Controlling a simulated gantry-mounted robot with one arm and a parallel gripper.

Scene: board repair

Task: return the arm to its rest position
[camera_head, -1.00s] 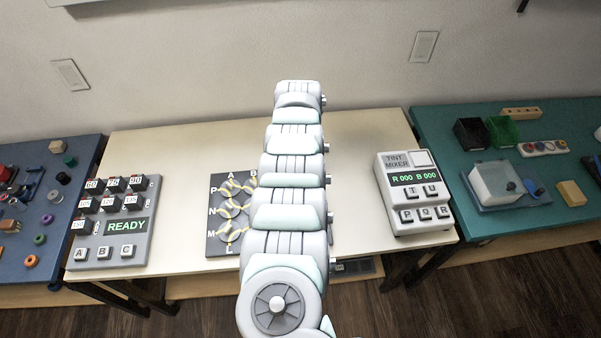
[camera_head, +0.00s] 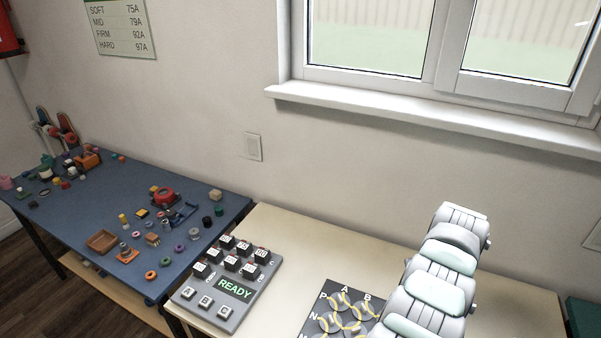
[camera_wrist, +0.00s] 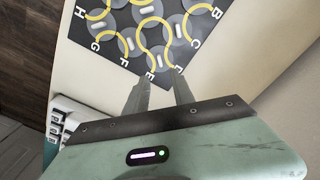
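My gripper (camera_wrist: 160,76) shows in the wrist view with its two grey fingers apart and nothing between them. The fingertips are over the cream table, by the edge of the dark board (camera_wrist: 133,62) with yellow curved tracks and letters. I cannot tell the height of the fingertips over the table. In the head view my arm rises at the lower right, and my gripper is hidden or out of view. The same board (camera_head: 340,316) is partly cut off at the bottom edge there.
A grey keypad unit (camera_head: 256,295) reading READY stands on the cream table (camera_head: 290,238). A blue table (camera_head: 75,215) with many small parts is to the left. A window sill (camera_head: 420,118) is behind. A white device with keys (camera_wrist: 62,118) is at the wrist view's left.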

